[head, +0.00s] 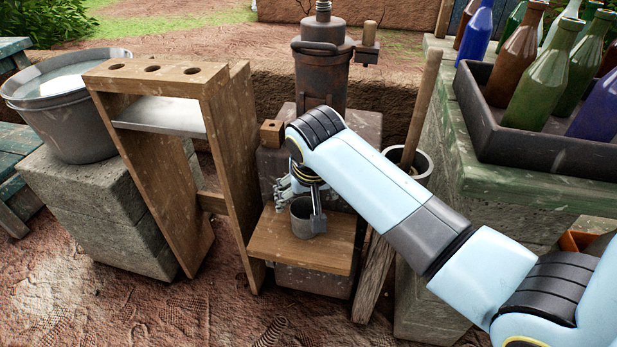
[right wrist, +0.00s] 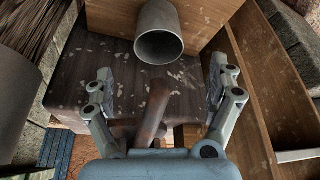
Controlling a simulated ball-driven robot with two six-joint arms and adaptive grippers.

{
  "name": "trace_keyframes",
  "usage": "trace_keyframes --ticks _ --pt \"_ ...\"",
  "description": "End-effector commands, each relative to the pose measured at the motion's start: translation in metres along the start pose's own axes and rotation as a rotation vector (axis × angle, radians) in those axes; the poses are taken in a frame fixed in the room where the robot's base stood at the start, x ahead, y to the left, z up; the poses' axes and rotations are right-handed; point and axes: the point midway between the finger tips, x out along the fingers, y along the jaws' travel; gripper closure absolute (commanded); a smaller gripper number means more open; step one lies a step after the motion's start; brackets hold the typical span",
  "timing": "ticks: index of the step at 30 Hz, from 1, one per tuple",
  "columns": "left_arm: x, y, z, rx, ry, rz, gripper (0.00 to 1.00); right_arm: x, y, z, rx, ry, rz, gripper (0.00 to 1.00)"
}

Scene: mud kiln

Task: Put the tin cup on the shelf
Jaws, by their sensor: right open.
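The tin cup (head: 302,218) is a small grey metal cup with its open mouth up. It appears to stand upright on the low wooden shelf (head: 338,250) in the head view. In the right wrist view the cup (right wrist: 158,45) shows its open mouth against the wooden board (right wrist: 203,22), just beyond my fingertips. My right gripper (right wrist: 162,82) is open, its two fingers wide apart with nothing between them. In the head view my right gripper (head: 298,181) is just above and behind the cup, partly hidden by my arm. My left gripper is not in view.
A wooden stand (head: 158,72) with holes is left of the shelf. A metal tub (head: 72,122) sits on stone blocks farther left. A rusty metal cylinder (head: 322,75) stands behind. At right, a dark tray (head: 545,150) holds several glass bottles. A wooden pole (head: 423,105) leans nearby.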

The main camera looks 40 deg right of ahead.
Motion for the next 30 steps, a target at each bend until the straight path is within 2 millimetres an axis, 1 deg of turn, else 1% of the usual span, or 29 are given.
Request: trace_keyframes --ticks 1,3,6,10,12,14,16,17,20,21,23,24,26,27,29,30 --pt "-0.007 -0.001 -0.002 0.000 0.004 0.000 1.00 -0.014 0.000 -0.002 0.001 0.002 -0.001 0.10" --pt "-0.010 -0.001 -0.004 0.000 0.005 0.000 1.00 -0.025 0.000 -0.002 0.001 0.003 -0.001 0.10" --pt "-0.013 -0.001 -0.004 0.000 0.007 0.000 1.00 -0.036 -0.001 -0.002 0.001 0.003 -0.001 0.10" --pt "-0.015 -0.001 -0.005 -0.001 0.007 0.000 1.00 -0.041 0.000 -0.001 0.001 0.001 0.000 0.10" --pt "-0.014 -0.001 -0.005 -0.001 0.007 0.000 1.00 -0.041 0.000 0.000 0.000 0.001 0.001 0.10" --pt "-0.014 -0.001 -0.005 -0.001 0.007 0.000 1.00 -0.036 0.001 0.005 -0.009 -0.005 0.002 0.10" --pt "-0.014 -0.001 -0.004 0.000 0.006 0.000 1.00 -0.018 0.005 0.020 -0.038 -0.023 0.004 0.10" --pt "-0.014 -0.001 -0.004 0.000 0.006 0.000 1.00 -0.005 0.009 0.032 -0.057 -0.035 0.005 0.10" --pt "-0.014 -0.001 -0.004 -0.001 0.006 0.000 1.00 0.049 0.028 0.093 -0.149 -0.092 0.003 0.10" --pt "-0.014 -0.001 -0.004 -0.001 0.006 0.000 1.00 0.071 0.040 0.127 -0.192 -0.118 0.000 0.10" --pt "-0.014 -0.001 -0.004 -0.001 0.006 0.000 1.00 0.101 0.062 0.183 -0.255 -0.158 -0.008 0.10" --pt "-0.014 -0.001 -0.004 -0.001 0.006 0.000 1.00 0.117 0.079 0.222 -0.293 -0.184 -0.013 0.10" --pt "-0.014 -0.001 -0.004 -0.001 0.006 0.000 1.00 0.133 0.105 0.279 -0.344 -0.218 -0.021 0.10" --pt "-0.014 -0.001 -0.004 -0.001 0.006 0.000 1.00 0.139 0.124 0.315 -0.374 -0.238 -0.025 0.10" --pt "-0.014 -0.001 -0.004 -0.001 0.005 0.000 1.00 0.142 0.150 0.364 -0.411 -0.266 -0.030 0.10" --pt "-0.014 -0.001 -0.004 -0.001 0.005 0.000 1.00 0.141 0.166 0.393 -0.433 -0.280 -0.032 0.10"
